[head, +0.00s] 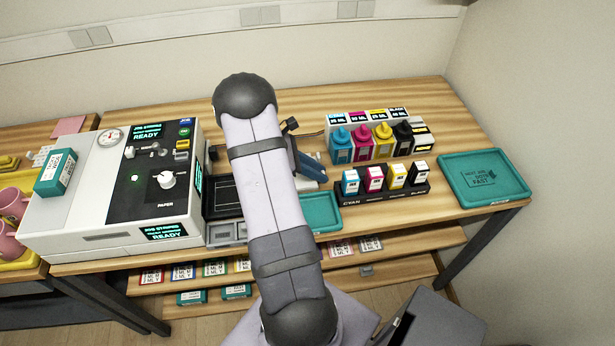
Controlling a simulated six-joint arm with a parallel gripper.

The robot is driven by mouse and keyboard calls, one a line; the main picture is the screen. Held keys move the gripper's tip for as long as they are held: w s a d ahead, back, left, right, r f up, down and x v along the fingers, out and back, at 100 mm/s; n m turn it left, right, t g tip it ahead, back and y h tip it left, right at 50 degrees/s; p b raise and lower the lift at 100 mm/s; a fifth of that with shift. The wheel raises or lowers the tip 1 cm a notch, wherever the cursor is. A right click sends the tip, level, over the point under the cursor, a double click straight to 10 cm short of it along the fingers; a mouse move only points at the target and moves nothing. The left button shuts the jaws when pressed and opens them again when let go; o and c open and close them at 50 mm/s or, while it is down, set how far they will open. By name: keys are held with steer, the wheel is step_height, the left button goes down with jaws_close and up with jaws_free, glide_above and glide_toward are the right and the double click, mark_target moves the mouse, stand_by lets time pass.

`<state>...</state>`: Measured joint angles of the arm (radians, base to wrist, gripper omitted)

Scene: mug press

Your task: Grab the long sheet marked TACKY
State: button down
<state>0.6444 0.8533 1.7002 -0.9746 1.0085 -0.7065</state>
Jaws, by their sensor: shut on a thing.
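My gripper (312,178) shows only in part, at the right edge of my pale arm, above the work table near the green tray with low walls (322,222). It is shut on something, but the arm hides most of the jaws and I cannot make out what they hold. A small pale patch shows beside the jaws; I cannot tell whether it is a sheet. No lettering reading TACKY can be read in this view, so the long sheet cannot be picked out.
A white press machine (105,190) with a dark panel stands at left. Ink bottles (362,146) and a rack of ink boxes (385,186) stand right of my gripper. A green tray (485,178) lies at far right. Pink mugs (12,205) are at far left. Shelves below hold labelled packs.

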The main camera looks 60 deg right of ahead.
step_height(320, 180, up, 10)
steer(key=b, duration=0.1)
steer(key=shift+b, duration=0.3)
steer(key=shift+w+r, duration=0.1)
